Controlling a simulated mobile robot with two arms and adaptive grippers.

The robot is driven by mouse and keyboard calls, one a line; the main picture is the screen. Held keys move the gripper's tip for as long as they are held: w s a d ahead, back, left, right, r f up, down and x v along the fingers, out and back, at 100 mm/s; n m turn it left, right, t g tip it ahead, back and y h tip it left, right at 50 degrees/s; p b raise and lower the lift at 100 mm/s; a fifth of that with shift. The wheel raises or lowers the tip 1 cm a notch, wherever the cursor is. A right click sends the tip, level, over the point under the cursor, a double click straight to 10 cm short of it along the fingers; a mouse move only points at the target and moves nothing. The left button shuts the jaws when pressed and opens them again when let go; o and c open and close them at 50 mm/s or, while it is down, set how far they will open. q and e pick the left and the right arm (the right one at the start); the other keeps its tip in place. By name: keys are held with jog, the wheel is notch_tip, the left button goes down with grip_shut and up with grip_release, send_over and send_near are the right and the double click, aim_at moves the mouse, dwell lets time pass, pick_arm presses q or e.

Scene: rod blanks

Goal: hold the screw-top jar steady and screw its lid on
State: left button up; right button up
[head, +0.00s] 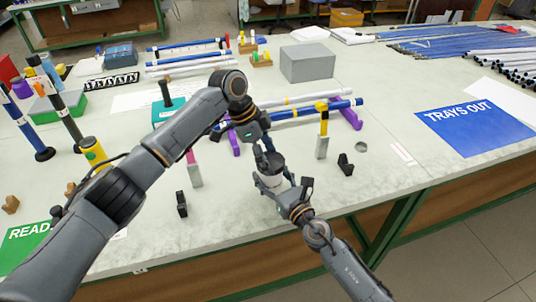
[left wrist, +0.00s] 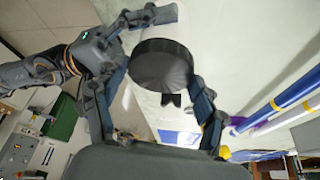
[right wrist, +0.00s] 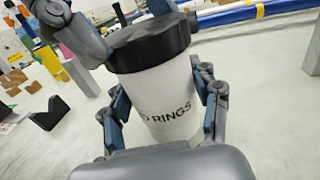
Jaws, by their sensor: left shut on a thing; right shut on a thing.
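The screw-top jar (right wrist: 160,95) is white with dark lettering reading "O RINGS" and stands upright near the table's front edge. Its black lid (right wrist: 150,42) sits level on top of the jar; how tightly it is threaded cannot be told. The lid also shows from above in the left wrist view (left wrist: 160,66). My left gripper (head: 268,160) reaches down from above and is shut on the lid, one finger on each side. My right gripper (right wrist: 160,100) comes from the front and is shut around the jar body. In the head view the grippers hide much of the jar (head: 271,181).
Dark small holders (head: 346,164) and (head: 182,204) stand either side of the jar. Rods on purple stands (head: 346,116) lie behind it. A grey box (head: 307,62) is at the back. A blue "TRAYS OUT" mat (head: 475,128) lies at right. The front right tabletop is mostly clear.

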pick_arm(q)
jog(key=shift+f, duration=0.55)
dwell(0.4)
jog(key=m, duration=0.1)
jog(key=m+g, duration=0.1)
jog(key=m, duration=0.2)
jog(key=shift+w+m+g+y, duration=0.3)
jog(key=shift+g, duration=0.1)
jog(key=shift+m+g, duration=0.3)
jog(key=shift+m, duration=0.7)
jog(key=o, duration=0.8)
jog(key=shift+s, duration=0.1)
jog(key=shift+o, duration=0.2)
